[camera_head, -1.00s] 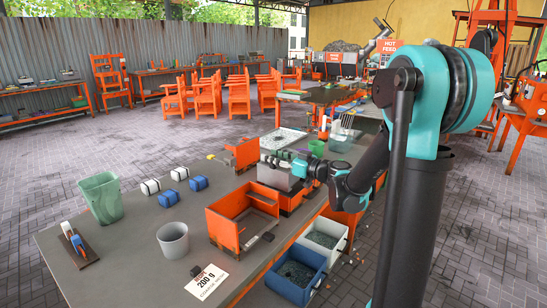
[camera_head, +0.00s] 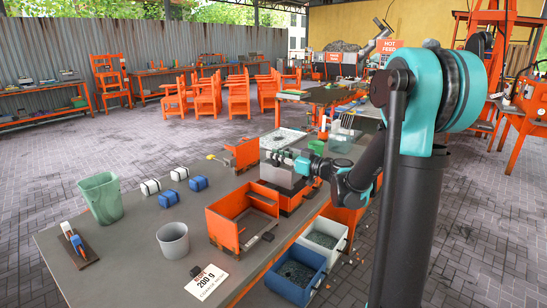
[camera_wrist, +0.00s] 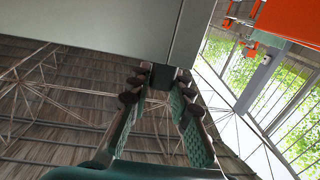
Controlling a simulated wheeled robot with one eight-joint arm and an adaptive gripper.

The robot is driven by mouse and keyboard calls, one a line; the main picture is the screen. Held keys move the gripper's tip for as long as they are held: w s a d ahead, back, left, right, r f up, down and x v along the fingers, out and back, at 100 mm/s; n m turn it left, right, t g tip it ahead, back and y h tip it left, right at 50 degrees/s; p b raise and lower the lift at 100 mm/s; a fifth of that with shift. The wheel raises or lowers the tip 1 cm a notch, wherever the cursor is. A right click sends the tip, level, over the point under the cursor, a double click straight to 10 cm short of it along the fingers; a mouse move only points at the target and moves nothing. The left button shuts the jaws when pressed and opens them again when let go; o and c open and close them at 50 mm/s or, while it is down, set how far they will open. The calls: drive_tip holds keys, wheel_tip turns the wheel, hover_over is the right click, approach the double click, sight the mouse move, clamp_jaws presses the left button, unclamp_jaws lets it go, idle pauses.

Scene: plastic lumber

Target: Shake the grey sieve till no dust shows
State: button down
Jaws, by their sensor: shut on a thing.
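The grey sieve, a box-like thing (camera_head: 279,173), is above an orange-based stand on the long table in the head view. My gripper (camera_head: 283,157) is at its upper edge. In the wrist view my gripper's two fingers (camera_wrist: 162,78) meet at a small dark block on the edge of a large grey panel (camera_wrist: 90,25), which looks like the sieve's wall. They are shut on it. The inside of the sieve is hidden, so I cannot tell whether dust shows.
An orange open box (camera_head: 226,234) and a grey cup (camera_head: 173,243) stand in front on the table. A green bin (camera_head: 101,199) stands at left. A blue bin (camera_head: 294,281) and a white bin (camera_head: 322,242) sit beside the table. A tray (camera_head: 287,137) lies behind the sieve.

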drive_tip(key=shift+w+d, duration=0.7)
drive_tip(key=shift+w, duration=0.35)
drive_tip(key=c, duration=1.4)
unclamp_jaws()
drive_tip(key=shift+o, duration=0.2)
drive_tip(key=shift+d, duration=0.1)
drive_tip(key=v, duration=1.2)
